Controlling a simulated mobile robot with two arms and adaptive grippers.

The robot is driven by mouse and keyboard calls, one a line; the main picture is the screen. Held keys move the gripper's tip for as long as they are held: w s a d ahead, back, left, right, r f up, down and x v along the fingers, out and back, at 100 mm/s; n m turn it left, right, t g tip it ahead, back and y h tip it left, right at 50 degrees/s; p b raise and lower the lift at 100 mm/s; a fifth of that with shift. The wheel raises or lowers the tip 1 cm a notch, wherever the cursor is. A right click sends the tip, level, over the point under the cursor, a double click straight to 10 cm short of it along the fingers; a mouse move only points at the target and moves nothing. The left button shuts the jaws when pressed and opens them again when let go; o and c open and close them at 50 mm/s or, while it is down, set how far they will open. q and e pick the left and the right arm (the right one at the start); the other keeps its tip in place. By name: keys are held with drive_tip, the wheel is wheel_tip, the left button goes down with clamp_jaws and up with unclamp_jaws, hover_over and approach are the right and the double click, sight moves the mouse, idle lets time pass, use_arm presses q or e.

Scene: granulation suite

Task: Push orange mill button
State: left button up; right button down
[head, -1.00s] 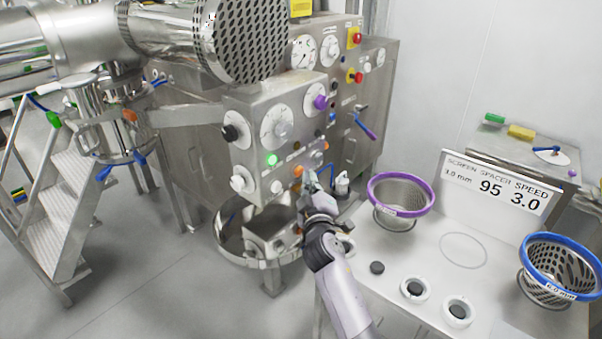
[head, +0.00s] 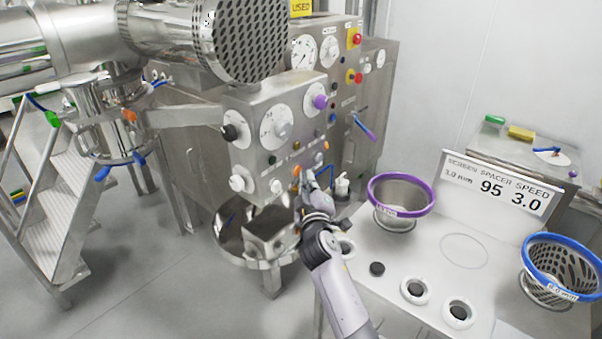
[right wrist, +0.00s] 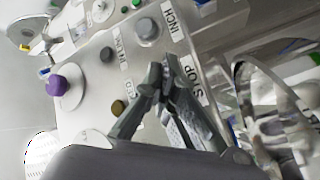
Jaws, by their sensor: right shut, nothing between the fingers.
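The mill's control box (head: 262,112) stands at the centre of the head view, with dials, knobs and small buttons on its front. An orange button (head: 297,170) shows low on that front, just left of my right fingertips. My right gripper (head: 309,174) is shut and empty, its tips at the panel by the orange button; I cannot tell whether they touch it. In the right wrist view the closed fingers (right wrist: 163,73) lie between the INCH and STOP labels (right wrist: 191,80) and hide part of the panel. The green lamp (head: 272,160) looks dark. My left gripper is out of view.
A steel bowl (head: 232,240) stands below the control box. On the white table at right are a purple-rimmed screen (head: 374,192), a blue-rimmed screen (head: 530,244) and a sign (head: 453,168). Steps (head: 62,205) stand at left.

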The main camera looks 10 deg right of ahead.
drive_tip(key=shift+s, duration=0.15)
drive_tip(key=shift+s+d+p, duration=0.45)
drive_tip(key=shift+s, duration=0.15)
drive_tip(key=s+d+p, duration=0.1)
drive_tip(key=s, duration=0.1)
drive_tip(key=s+d+p, duration=0.1)
drive_tip(key=s+d, duration=0.1)
idle(0.3)
idle(0.5)
